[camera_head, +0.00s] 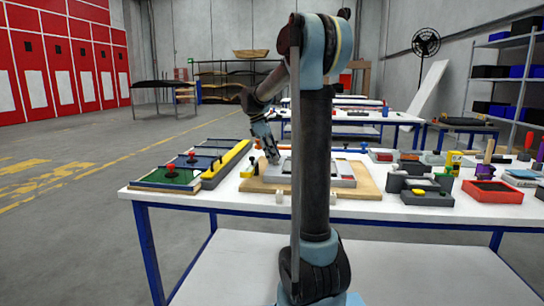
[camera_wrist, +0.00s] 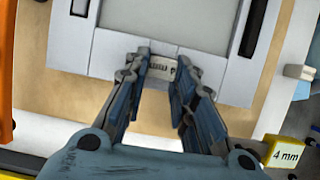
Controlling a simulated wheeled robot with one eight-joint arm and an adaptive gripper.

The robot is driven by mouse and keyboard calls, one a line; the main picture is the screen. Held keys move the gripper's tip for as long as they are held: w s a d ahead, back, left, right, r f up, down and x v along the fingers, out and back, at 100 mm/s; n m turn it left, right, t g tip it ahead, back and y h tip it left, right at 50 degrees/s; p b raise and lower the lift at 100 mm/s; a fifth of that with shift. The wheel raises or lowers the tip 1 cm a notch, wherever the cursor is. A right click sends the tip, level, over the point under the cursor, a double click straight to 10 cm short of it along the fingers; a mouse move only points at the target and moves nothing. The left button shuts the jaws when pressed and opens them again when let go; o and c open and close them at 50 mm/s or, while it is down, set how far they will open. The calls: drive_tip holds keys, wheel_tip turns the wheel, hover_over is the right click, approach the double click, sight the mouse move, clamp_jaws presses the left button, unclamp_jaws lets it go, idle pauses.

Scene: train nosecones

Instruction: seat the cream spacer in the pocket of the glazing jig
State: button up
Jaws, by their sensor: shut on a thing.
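The cream spacer (camera_wrist: 161,68), a small block with dark lettering, shows in the wrist view between my fingertips. My gripper (camera_wrist: 162,65) is shut on it, at the near edge of the glazing jig. The jig (camera_wrist: 108,42) is a light grey frame on a tan board, with a paler panel in its middle. The spacer lines up with a gap in the near rail; I cannot tell how deep it sits. In the head view my gripper (camera_head: 272,156) is over the left part of the jig (camera_head: 342,181), and my arm hides part of the jig.
A yellow block marked 4 mm (camera_wrist: 284,152) lies to the right in the wrist view. In the head view a green panel with a red knob (camera_head: 170,174) lies left of the jig.

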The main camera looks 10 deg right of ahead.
drive_tip(key=shift+f, duration=0.3)
drive_tip(key=o, duration=1.1)
drive_tip(key=v, duration=1.2)
drive_tip(key=shift+w, duration=0.1)
drive_tip(key=shift+f, duration=0.1)
